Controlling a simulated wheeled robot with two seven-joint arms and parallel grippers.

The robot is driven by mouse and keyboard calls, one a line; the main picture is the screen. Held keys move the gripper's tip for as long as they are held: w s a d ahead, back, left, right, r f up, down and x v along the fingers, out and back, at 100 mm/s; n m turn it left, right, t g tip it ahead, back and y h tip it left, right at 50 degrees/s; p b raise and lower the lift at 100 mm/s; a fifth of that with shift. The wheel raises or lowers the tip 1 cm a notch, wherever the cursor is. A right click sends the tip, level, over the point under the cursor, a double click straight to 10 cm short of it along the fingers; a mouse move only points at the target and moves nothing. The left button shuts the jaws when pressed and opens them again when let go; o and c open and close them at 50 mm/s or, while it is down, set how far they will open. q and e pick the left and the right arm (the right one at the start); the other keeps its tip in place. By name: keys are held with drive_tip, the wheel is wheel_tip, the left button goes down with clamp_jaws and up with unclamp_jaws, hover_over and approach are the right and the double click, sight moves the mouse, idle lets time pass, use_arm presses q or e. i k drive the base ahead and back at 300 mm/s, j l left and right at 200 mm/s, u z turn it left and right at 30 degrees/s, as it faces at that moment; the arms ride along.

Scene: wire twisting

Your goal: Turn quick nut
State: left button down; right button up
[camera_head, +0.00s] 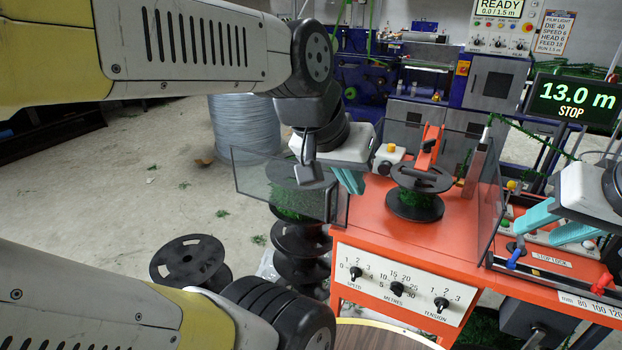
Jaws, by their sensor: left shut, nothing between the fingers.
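An orange upright piece (428,148), which looks like the quick nut, stands on top of a black spool (420,180) wound with green wire on the orange machine table. My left gripper (352,183) is left of the spool, near the clear guard panel, with its teal fingers together and empty. It is apart from the orange piece. My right gripper (556,226) is at the right over the machine's right end, its two teal fingers spread apart.
The orange machine table (400,225) carries a control panel (398,288) with knobs. Clear guards (486,200) stand on both sides of the spool. A black display (572,102) reads 13.0 m, STOP. Empty black spools (190,262) and a grey wire coil (243,125) stand left.

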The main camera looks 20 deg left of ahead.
sight(426, 146)
drive_tip(key=i+l+u, duration=0.15)
drive_tip(key=i, duration=0.4)
drive_tip(key=i+l+u, duration=0.15)
drive_tip(key=i, duration=0.35)
